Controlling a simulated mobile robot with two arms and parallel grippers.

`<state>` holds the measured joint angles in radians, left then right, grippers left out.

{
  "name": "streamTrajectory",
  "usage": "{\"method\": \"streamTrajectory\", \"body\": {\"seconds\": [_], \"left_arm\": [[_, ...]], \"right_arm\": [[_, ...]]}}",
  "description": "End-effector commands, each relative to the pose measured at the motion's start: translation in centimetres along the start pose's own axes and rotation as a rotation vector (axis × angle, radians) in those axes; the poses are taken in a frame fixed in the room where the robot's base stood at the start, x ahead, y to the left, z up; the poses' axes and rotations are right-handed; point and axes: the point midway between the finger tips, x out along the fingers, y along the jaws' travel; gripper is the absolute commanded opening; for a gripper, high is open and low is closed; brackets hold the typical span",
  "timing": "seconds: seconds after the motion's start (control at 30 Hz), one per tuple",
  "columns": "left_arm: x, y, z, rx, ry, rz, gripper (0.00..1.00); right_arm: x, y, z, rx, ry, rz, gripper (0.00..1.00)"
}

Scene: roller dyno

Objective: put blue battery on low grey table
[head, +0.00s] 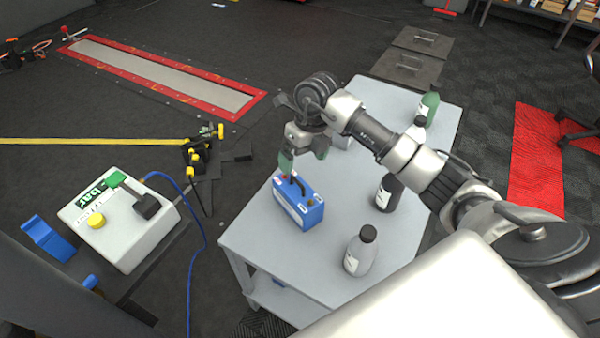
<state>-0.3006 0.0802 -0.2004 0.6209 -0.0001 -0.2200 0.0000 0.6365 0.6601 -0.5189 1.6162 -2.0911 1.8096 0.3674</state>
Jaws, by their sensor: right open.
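The blue battery (299,204) stands upright near the left edge of a low grey table (262,244). It has a black handle on top and a white label on its side. My right gripper (304,160) hangs just above and behind the battery, pointing down. Its fingers are apart, with green on one tip, and nothing shows between them. I cannot tell whether a fingertip touches the battery. My left gripper is not in view.
On the grey table, a grey bottle (359,254) stands in front, a dark bottle (386,193) to the right, and a green bottle (430,104) at the back. A white box with a green lever (125,215) stands left, with a blue cable (191,262) on the floor between.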

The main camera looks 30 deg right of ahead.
Motion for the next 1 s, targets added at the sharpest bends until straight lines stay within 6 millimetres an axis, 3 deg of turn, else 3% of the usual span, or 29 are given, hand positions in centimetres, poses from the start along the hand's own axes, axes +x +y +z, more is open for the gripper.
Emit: {"method": "streamTrajectory", "body": {"seconds": [0.1,0.23,0.8,1.0], "left_arm": [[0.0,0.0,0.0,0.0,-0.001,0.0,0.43],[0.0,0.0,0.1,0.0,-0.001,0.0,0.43],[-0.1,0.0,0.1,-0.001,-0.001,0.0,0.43],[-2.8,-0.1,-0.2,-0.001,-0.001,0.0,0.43]], "right_arm": [[-2.0,0.0,0.0,0.0,-0.002,-0.001,0.96],[-3.0,0.0,0.0,0.0,-0.001,-0.001,0.96],[-3.4,0.0,0.0,0.0,0.0,0.001,0.96],[-6.1,0.6,0.0,0.0,0.0,0.001,0.96]]}}
